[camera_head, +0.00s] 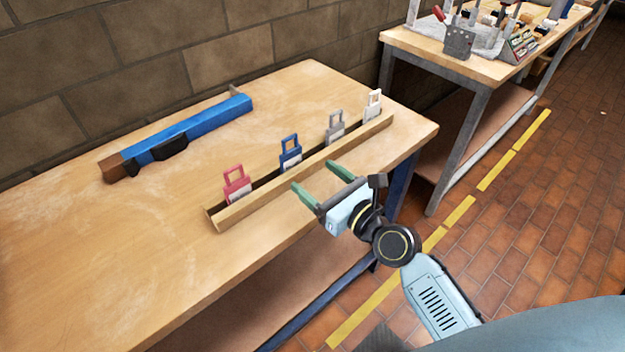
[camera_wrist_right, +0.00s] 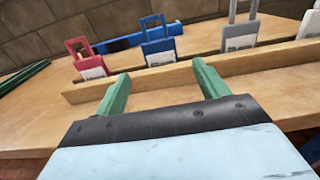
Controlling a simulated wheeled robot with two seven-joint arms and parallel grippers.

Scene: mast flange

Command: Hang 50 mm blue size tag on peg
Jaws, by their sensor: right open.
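The blue size tag (camera_head: 291,153) stands upright in a wooden rack (camera_head: 304,174), between a red tag (camera_head: 236,184) and a grey tag (camera_head: 335,126). In the right wrist view the blue tag (camera_wrist_right: 158,44) shows its square loop handle and white label, beyond my fingers. My right gripper (camera_head: 318,182) is open and empty, in front of the rack and apart from the tags. Its green fingers also show in the right wrist view (camera_wrist_right: 160,87), pointing at the rack.
A white tag (camera_head: 372,105) stands at the rack's far end. The long blue bar (camera_head: 185,137) with a brown end lies near the brick wall. The left of the wooden table (camera_head: 90,260) is clear. A second bench (camera_head: 455,60) with tools stands at the back right.

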